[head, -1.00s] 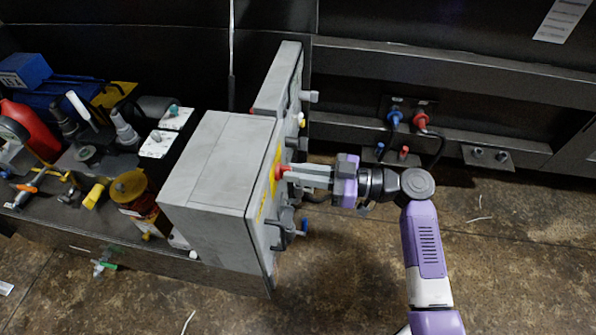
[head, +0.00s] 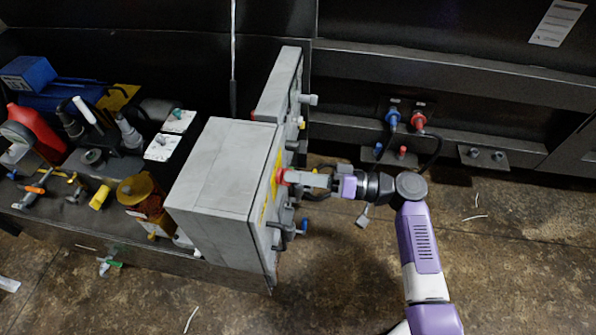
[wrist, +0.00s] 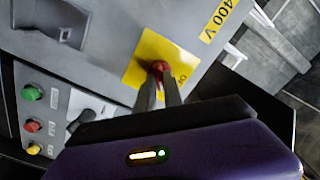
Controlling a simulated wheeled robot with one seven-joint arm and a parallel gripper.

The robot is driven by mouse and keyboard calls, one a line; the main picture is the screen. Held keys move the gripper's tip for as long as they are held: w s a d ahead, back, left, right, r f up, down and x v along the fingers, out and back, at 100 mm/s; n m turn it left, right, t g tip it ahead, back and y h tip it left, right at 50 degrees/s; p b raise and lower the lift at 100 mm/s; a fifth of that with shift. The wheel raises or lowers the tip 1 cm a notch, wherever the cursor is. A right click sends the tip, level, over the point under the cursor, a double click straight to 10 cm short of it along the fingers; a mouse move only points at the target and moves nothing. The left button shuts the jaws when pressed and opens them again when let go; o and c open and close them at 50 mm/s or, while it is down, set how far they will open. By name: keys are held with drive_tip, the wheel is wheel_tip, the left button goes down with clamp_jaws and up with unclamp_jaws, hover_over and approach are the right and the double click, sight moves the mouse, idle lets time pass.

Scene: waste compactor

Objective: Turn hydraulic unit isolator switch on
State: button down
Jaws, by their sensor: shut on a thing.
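The isolator switch is a red knob (wrist: 159,68) on a yellow plate (wrist: 150,57), on the front of a grey cabinet (head: 222,180). In the head view the red knob (head: 281,176) shows at the cabinet's right face. My gripper (head: 290,177) reaches it from the right, with its fingers shut on the knob. In the wrist view the fingertips (wrist: 160,80) close around the knob and hide part of it. The markings around the knob are mostly covered, so its exact position is hard to read.
Green (wrist: 33,92), red (wrist: 32,126) and yellow (wrist: 34,149) buttons sit left of the knob beside a dark lever handle (wrist: 82,119). A smaller grey box (head: 277,85) adjoins the cabinet. Blue (head: 392,119) and red (head: 418,119) connectors are on the wall behind. Open floor lies right of the cabinet.

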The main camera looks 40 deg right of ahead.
drive_tip(key=shift+d+m+p, duration=0.1)
drive_tip(key=shift+m+p, duration=2.4)
drive_tip(key=shift+m, duration=1.7)
drive_tip(key=shift+f, duration=0.1)
drive_tip(key=c, duration=1.5)
unclamp_jaws()
drive_tip(key=shift+o, duration=0.2)
drive_tip(key=v, duration=0.7)
drive_tip(key=shift+s+d+b, duration=0.25)
drive_tip(key=shift+d+b, duration=0.05)
